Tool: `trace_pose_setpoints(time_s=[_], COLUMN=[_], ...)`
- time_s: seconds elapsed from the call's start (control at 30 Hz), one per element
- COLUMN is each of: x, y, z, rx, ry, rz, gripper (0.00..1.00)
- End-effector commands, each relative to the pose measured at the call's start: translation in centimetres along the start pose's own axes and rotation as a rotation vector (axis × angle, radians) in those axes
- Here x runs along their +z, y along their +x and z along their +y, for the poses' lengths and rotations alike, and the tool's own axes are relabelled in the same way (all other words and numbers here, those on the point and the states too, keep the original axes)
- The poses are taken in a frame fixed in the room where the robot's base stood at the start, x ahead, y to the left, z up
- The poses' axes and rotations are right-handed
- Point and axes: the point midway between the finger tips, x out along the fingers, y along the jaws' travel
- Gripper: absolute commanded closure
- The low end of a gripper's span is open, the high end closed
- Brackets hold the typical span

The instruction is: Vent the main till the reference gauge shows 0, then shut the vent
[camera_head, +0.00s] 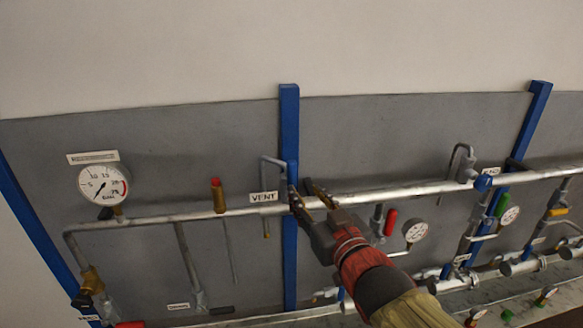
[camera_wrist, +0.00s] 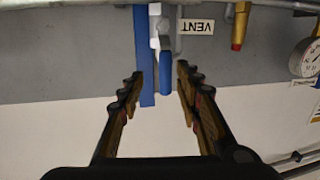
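The large round white gauge (camera_head: 102,185) is at the left in the head view. Its dark needle points to the lower left, near the low end of the scale; the exact reading is too small to tell. The VENT label (camera_head: 263,197) hangs on the main pipe and shows inverted in the wrist view (camera_wrist: 194,27). Beside it is the vent valve with a blue handle (camera_wrist: 166,75), in front of a blue post. My gripper (camera_wrist: 158,80) is open, its fingers apart on either side of the handle, with no visible contact. In the head view my gripper (camera_head: 304,189) is at the post.
The main pipe (camera_head: 400,193) runs across the grey panel. A brass fitting with a red top (camera_head: 218,195) stands left of the label. A red handle (camera_head: 390,222) and a small gauge (camera_head: 415,231) are right of my gripper. More valves and pipes crowd the lower right.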

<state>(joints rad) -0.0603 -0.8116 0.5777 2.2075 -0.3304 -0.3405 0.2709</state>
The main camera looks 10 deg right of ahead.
Motion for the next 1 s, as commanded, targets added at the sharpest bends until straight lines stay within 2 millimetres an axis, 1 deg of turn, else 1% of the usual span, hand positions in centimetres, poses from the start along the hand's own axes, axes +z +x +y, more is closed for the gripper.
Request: trace_pose_setpoints(time_s=[0.03, 0.07, 0.17, 0.27, 0.5, 0.7, 0.83, 1.0], x=[-0.9, -1.4, -2.2, -2.2, -2.5, -2.7, -2.8, -2.8], y=[0.0, -0.1, 0.1, 0.8, 4.4, 6.8, 7.5, 7.7], z=[-0.3, -0.5, -0.7, -0.7, -0.8, -0.8, -0.9, -0.9], rx=[-0.012, -0.017, -0.027, -0.028, -0.027, -0.026, -0.026, -0.026], ry=[0.006, 0.011, 0.026, 0.034, 0.033, 0.032, 0.032, 0.032], rz=[0.035, 0.052, 0.081, 0.079, 0.077, 0.079, 0.079, 0.079], gripper=[0.66, 0.66, 0.66, 0.66, 0.66, 0.66, 0.66, 0.66])
